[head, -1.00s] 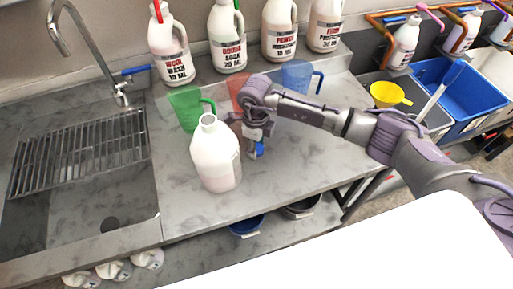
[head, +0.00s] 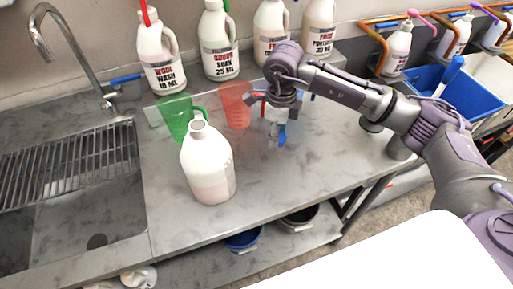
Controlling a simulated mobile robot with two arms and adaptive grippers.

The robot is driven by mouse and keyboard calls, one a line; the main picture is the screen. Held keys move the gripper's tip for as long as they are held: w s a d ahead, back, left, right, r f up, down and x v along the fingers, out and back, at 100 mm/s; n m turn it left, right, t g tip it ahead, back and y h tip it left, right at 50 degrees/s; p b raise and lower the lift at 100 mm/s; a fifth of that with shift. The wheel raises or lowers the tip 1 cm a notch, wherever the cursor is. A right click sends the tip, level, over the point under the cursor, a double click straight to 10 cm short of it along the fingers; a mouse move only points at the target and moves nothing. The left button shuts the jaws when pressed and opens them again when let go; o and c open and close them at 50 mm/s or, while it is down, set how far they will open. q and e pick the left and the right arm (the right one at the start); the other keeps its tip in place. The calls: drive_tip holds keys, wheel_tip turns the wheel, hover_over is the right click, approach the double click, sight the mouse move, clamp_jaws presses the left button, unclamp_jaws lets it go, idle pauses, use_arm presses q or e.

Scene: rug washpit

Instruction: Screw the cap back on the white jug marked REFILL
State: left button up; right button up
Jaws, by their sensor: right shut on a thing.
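The white jug (head: 207,167) stands upright on the grey counter, with an open neck and no cap on it. A pinkish fill shows through its lower part; no REFILL marking is readable from here. My right gripper (head: 280,128) is to the right of the jug, apart from it and pointing down over the counter. It is shut on a small blue thing (head: 282,137), partly hidden by the fingers; I cannot tell for sure that this is the cap. My left gripper is not in view.
Green (head: 176,118) and red (head: 234,104) measuring jugs stand behind the white jug. Large labelled bottles (head: 160,55) line the wall. A sink with a rack (head: 70,165) is at left, and a blue bin (head: 470,92) at right. The counter's front right is clear.

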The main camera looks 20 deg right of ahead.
drive_tip(key=shift+s+d+r+b, duration=0.2)
drive_tip(key=shift+d+r, duration=0.3)
drive_tip(key=shift+d, duration=0.25)
drive_tip(key=shift+s+d+r+b, duration=0.2)
drive_tip(key=shift+d+r, duration=0.25)
drive_tip(key=shift+d, duration=0.3)
drive_tip(key=shift+s+d+r+b, duration=0.2)
drive_tip(key=shift+d+r, duration=0.3)
drive_tip(key=shift+d, duration=0.25)
drive_tip(key=shift+a, duration=0.1)
drive_tip(key=s+a+n, duration=0.3)
drive_tip(key=s+n, duration=0.2)
drive_tip(key=n, duration=0.8)
drive_tip(key=s+a+f+n, duration=0.1)
drive_tip(key=s+a+n, duration=0.3)
drive_tip(key=n, duration=0.9)
drive_tip(key=shift+s, duration=1.1)
